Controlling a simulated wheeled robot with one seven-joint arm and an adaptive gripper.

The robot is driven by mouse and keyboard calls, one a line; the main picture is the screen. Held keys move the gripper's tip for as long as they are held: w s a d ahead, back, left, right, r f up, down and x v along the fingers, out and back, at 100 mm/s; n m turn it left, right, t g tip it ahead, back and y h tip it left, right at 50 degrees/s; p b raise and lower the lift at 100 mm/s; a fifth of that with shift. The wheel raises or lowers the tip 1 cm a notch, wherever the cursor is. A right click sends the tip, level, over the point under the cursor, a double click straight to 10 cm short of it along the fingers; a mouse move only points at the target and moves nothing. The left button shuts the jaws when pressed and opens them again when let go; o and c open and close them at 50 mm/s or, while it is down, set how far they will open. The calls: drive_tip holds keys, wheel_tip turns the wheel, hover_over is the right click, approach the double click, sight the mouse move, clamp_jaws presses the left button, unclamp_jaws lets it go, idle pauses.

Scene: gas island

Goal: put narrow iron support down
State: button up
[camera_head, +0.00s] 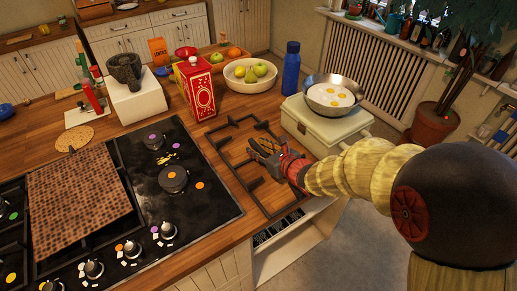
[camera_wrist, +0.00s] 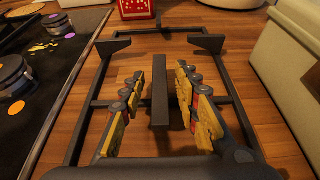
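The narrow iron support (camera_head: 236,178) is a dark rectangular grate with short inner bars. It lies on the wooden counter to the right of the gas hob. In the wrist view its middle bar (camera_wrist: 160,100) runs between my two fingers. My gripper (camera_head: 263,148) is low over the support, and its yellow-padded fingers also show in the wrist view (camera_wrist: 160,75). The fingers stand apart, with a visible gap on each side of the bar, so it is open. My gripper hides part of the support's right side in the head view.
The black hob (camera_head: 205,205) has burners, knobs and a brown patterned board (camera_head: 78,200) on it. A red tin (camera_head: 196,88), a fruit bowl (camera_head: 250,84) and a blue bottle (camera_head: 291,67) stand behind the support.

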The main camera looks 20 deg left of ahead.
drive_tip(key=shift+r, duration=0.15)
drive_tip(key=shift+s+d+r+p, duration=0.15)
drive_tip(key=shift+s+d+p, duration=0.05)
drive_tip(key=shift+d+p, duration=0.1)
drive_tip(key=p+v, duration=0.2)
drive_tip(key=v, duration=0.9)
drive_tip(key=shift+s+d+p, duration=0.1)
drive_tip(key=shift+s+p, duration=0.05)
drive_tip(key=shift+p, duration=0.25)
